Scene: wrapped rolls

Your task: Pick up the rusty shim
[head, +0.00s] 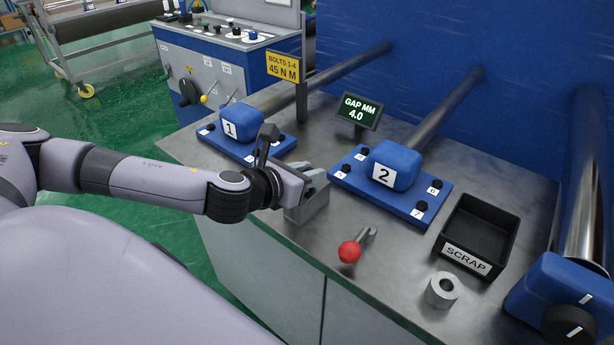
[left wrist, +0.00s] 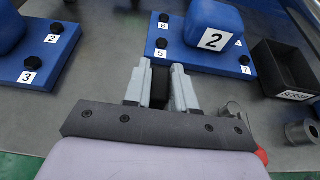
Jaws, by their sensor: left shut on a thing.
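My left gripper (head: 312,190) is low over the metal bench top, between the blue blocks marked 1 and 2. In the left wrist view, its two grey fingers (left wrist: 158,84) stand a little apart, with a dark piece (left wrist: 159,92) between them. The gripper is shut on this piece. It looks nearly black in the shade, so I cannot tell from its colour whether it is the rusty shim. In the head view the fingers hide it. No other rusty shim shows clearly. My right gripper is not in view.
The blue block marked 2 (head: 397,165) on its bolted base is just right of the gripper; block 1 (head: 241,122) is to the left. A red-knobbed lever (head: 349,251), a metal ring (head: 442,290) and a black SCRAP bin (head: 451,241) stand right. A gap display (head: 358,109) reads 4.0.

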